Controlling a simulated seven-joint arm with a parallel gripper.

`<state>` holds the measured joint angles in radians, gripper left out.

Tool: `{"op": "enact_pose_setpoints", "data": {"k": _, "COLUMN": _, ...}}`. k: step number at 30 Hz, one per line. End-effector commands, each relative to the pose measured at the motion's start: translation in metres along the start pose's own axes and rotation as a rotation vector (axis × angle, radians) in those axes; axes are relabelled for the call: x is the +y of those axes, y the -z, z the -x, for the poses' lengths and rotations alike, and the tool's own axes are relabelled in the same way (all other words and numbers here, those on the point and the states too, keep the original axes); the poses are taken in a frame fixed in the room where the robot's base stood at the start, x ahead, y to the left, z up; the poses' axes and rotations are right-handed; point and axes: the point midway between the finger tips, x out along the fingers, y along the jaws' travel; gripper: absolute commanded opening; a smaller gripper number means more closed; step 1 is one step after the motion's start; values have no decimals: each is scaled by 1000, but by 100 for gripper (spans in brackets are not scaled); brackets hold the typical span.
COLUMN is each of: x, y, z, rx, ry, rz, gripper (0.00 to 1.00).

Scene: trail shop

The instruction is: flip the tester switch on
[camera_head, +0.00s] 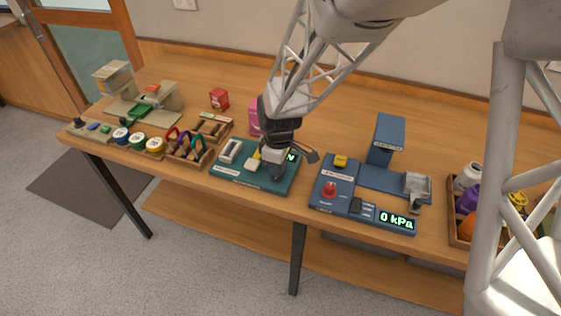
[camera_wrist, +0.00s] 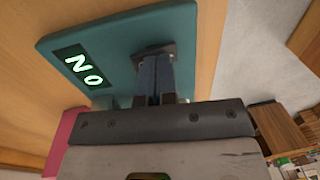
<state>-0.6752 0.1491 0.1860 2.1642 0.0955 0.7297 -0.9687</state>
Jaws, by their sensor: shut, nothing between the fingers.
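A green tester panel (camera_head: 228,179) lies on the table under my gripper (camera_head: 276,168). It carries a white-framed slot (camera_head: 230,151), a small yellow part (camera_head: 256,157) and a pale block (camera_head: 252,165). Its lit display is mostly hidden by my gripper in the head view. No switch is clearly visible on this panel.
A wooden tray (camera_head: 188,158) with coloured loops stands left, and a pink box (camera_head: 254,117) behind.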

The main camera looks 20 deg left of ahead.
Motion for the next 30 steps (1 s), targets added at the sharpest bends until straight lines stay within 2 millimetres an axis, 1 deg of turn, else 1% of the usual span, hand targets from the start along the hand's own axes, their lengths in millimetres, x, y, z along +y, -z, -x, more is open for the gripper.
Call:
{"op": "enact_pose_setpoints", "data": {"k": 17, "x": 1, "y": 0, "z": 3, "rx": 1, "ry": -1, "rz": 0, "gripper": 0}}
{"op": "enact_pose_setpoints", "data": {"k": 23, "x": -2, "y": 0, "z": 13, "rx": 1, "ry": -2, "rz": 0, "gripper": 0}}
{"op": "enact_pose_setpoints", "data": {"k": 30, "x": -8, "y": 0, "z": 37, "rx": 2, "ry": -2, "rz": 1, "gripper": 0}}
